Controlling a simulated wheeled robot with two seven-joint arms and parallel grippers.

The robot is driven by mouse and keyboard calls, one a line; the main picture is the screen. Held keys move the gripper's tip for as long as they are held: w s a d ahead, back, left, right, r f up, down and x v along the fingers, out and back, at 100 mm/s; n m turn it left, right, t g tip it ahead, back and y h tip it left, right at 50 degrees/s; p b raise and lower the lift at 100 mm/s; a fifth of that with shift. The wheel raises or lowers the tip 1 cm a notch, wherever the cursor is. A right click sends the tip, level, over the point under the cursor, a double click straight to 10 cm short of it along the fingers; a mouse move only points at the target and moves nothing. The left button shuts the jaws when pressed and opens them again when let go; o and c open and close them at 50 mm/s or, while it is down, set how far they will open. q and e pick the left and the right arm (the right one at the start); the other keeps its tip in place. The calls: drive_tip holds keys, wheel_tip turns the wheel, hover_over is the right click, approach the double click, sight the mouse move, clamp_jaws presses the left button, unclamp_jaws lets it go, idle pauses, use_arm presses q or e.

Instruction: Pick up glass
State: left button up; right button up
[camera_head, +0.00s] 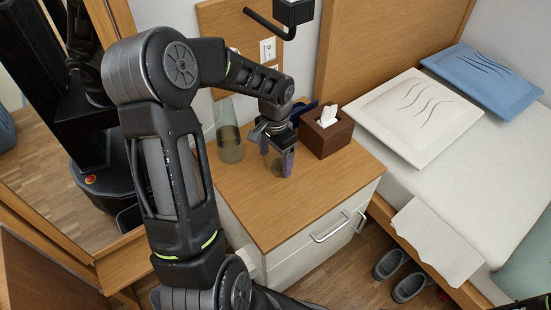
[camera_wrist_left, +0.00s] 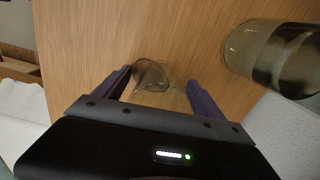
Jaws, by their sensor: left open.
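A small clear glass (camera_wrist_left: 151,76) stands on the wooden nightstand top (camera_head: 300,205). My left gripper (camera_head: 279,158) is open at the glass, with its purple fingers pointing down. In the left wrist view the glass shows between the spread fingers of the left gripper (camera_wrist_left: 160,78), and a gap shows on each side. I cannot tell how deep it is between them. In the head view the gripper mostly hides the glass. My right gripper is not in view.
A taller glass vase (camera_head: 230,145) stands left of the gripper; it also shows in the left wrist view (camera_wrist_left: 275,58). A brown tissue box (camera_head: 327,138) stands close on the right. The nightstand's front top is clear. A bed (camera_head: 470,180) is at the right.

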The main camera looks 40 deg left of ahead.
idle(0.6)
use_arm(q)
drive_tip(key=c, duration=1.6)
drive_tip(key=shift+r, duration=0.15)
drive_tip(key=shift+d+r+p, duration=0.2)
drive_tip(key=shift+r+p, duration=0.1)
drive_tip(key=shift+r, duration=0.2)
wheel_tip(320, 180, up, 6)
drive_tip(key=shift+r+p, duration=0.1)
drive_tip(key=shift+p, duration=0.65)
drive_tip(key=s+d, duration=0.2)
drive_tip(key=d, duration=0.7)
drive_tip(key=s+d, duration=0.3)
drive_tip(key=d, duration=0.7)
drive_tip(key=shift+s+f, duration=0.2)
drive_tip(key=shift+s, duration=0.1)
